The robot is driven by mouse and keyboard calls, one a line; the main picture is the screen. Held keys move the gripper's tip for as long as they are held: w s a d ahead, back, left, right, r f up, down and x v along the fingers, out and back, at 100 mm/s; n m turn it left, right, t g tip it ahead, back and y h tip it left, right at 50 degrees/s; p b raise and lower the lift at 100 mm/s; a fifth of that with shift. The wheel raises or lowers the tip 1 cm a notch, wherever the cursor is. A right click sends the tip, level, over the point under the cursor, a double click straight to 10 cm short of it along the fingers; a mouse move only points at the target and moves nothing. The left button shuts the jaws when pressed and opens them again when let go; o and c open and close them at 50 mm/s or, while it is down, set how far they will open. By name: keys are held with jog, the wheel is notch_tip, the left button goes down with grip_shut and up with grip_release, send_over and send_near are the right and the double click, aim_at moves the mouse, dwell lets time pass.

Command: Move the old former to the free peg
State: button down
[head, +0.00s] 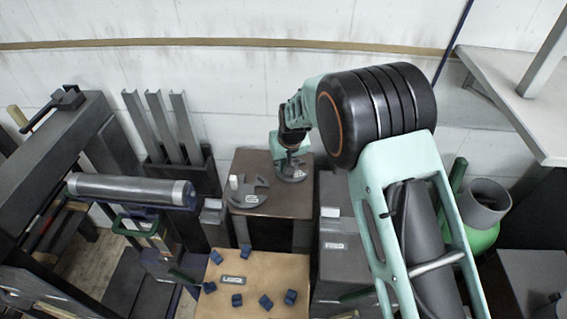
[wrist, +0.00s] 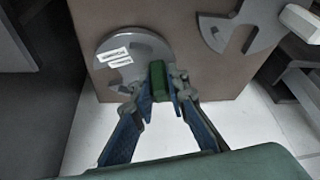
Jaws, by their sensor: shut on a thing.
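My gripper (head: 290,155) is over the back right of a brown-topped stand (head: 270,208). In the wrist view its fingers (wrist: 162,92) are shut on a small green block (wrist: 157,74) at the edge of a grey, notched round former (wrist: 125,54) with two white labels. The head view shows this former (head: 295,174) partly hidden under the gripper. I cannot tell whether it touches the stand. A second grey notched former (head: 250,197) lies at the stand's front left, also in the wrist view (wrist: 236,24). A pale upright peg (head: 234,182) shows at its left. The label wording is unclear.
A tan board (head: 255,285) with several small blue blocks lies in front of the stand. Rollers and a grey cylinder (head: 130,188) are at left, upright metal channels (head: 160,125) behind. A green vessel (head: 483,235) is at right. Stand top between the formers looks clear.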

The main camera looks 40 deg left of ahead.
jog(key=shift+w+a+f, duration=0.1)
jog(key=shift+f, duration=0.1)
dwell(0.3)
jog(key=c, duration=1.9)
grip_release()
jog(key=shift+c, duration=0.2)
jog(key=shift+o, duration=0.6)
jog(key=shift+f, duration=0.1)
jog(key=v, duration=1.2)
